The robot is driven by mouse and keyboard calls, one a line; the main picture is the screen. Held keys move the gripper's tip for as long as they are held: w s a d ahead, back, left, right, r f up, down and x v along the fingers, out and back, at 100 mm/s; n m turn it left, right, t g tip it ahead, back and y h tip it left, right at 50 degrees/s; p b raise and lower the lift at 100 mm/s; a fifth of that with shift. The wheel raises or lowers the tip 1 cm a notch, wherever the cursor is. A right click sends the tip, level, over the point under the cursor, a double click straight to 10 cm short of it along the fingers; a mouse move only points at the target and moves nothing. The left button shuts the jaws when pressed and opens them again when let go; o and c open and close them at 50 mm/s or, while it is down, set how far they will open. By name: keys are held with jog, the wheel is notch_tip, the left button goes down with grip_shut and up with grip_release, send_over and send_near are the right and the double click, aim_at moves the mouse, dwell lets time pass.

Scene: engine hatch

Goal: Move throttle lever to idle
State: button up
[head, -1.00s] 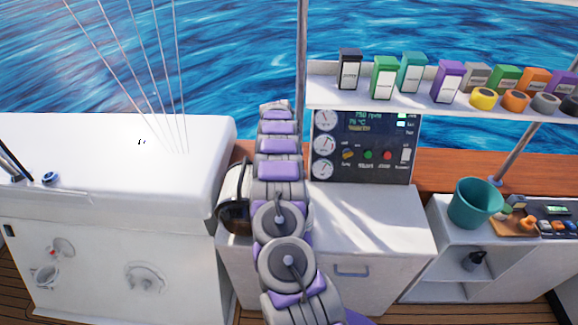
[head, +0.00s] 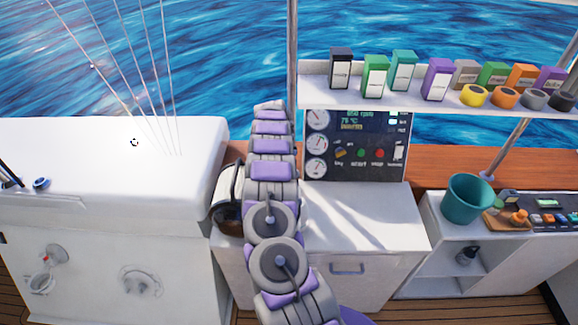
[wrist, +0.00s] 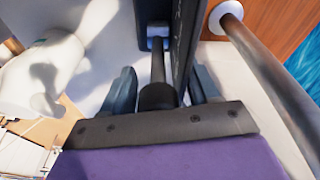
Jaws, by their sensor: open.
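In the wrist view, a dark lever with a thick black grip (wrist: 158,97) and a thinner shaft stands out from a small grey-blue mount. I take it to be the throttle lever. My gripper (wrist: 162,80) is open, with one dark finger on each side of the grip. I cannot tell whether either finger touches it. The dark engine panel (wrist: 182,35) runs edge-on close to the right finger. In the head view, the panel (head: 355,150) shows gauges, a readout and coloured buttons, and my arm hides the gripper and lever.
A metal rail post (wrist: 265,85) stands right of the panel. A pale rounded object (wrist: 45,75) lies left of my gripper. In the head view, a shelf (head: 430,98) with boxes and tape rolls hangs above right, and a teal bucket (head: 467,198) stands on the right counter.

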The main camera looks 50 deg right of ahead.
notch_tip(320, 180, up, 17)
jog(key=w+a+p, duration=0.1)
jog(key=w+a, duration=0.1)
jog(key=shift+w+p, duration=0.25)
jog(key=shift+p, duration=0.1)
jog(key=shift+a+f, duration=0.1)
jog(key=shift+f, duration=0.05)
dwell(0.3)
